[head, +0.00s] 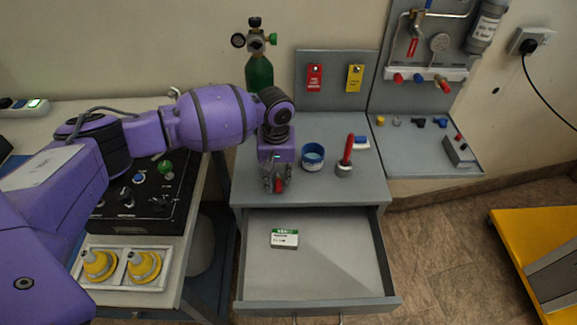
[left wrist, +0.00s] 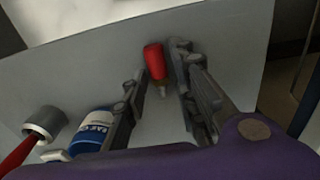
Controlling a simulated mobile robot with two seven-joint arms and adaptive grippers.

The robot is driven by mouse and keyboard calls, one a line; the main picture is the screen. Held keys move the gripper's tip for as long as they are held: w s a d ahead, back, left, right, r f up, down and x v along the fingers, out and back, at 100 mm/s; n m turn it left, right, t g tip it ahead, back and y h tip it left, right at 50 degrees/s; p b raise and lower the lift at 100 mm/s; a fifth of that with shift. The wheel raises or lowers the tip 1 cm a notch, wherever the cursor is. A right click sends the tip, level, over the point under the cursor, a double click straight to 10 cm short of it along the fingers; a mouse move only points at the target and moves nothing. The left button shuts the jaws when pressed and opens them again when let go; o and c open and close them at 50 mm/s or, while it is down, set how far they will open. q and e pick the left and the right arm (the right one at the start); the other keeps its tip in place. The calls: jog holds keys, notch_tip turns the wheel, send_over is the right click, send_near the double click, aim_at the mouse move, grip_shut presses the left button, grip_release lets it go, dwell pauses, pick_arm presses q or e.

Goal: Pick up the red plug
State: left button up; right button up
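The red plug (head: 279,186) is at the front edge of the grey cabinet top, above the open drawer. In the left wrist view the red plug (left wrist: 154,61) has a red body and a small brassy tip, and it lies between my two fingers. My left gripper (head: 277,182) points down over it. In the left wrist view the left gripper (left wrist: 158,72) has its fingers apart on either side of the plug, with the right finger very close to it. Whether either finger touches it I cannot tell. My right gripper is not in view.
A green cylinder (head: 259,75) stands behind. The open drawer (head: 330,270) holds a green-and-white box (head: 284,238). A black control panel (head: 150,195) is left.

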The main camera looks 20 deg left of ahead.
pick_arm(q)
grip_shut()
jog(key=shift+r, duration=0.1)
